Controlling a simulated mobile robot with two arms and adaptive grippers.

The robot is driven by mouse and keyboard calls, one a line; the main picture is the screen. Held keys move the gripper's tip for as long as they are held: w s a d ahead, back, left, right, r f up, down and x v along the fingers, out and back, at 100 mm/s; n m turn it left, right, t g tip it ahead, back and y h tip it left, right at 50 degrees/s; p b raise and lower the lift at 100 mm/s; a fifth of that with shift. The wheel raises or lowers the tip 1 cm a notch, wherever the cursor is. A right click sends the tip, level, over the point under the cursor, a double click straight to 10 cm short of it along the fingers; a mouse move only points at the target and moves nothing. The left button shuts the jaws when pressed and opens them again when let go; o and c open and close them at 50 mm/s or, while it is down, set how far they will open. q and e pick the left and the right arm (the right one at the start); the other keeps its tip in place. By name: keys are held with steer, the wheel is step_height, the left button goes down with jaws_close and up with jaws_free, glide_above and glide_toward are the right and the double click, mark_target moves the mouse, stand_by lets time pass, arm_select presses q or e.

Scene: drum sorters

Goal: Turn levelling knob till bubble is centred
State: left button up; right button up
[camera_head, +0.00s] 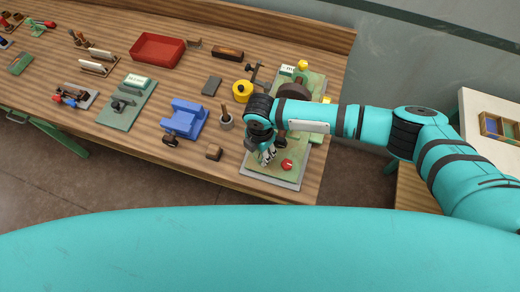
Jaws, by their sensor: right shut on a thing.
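The machine on a green-topped base plate (263,173) stands at the right end of the bench, with a dark brown drum (294,90) towards its back. My right gripper (267,157) points down over the near left part of this plate. Its fingers are shut on a small part there, apparently the levelling knob, which the fingers and wrist hide. A red round knob (287,164) sits on the plate just right of the fingers, apart from them. I cannot make out a bubble in this view. My left gripper is not in view.
A wooden block (213,152), a grey cup (226,123) and a blue vise (184,120) stand left of the machine. A yellow pot (242,91) is close to my right wrist. A red tray (158,50) lies farther back. The bench's front edge is near the plate.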

steer(key=shift+c, duration=1.1)
steer(key=shift+m, duration=0.3)
steer(key=m, duration=0.5)
steer(key=shift+m, duration=0.3)
steer(key=m, duration=0.6)
steer(key=shift+m, duration=0.4)
steer(key=shift+r, duration=0.1)
steer(key=o, duration=1.2)
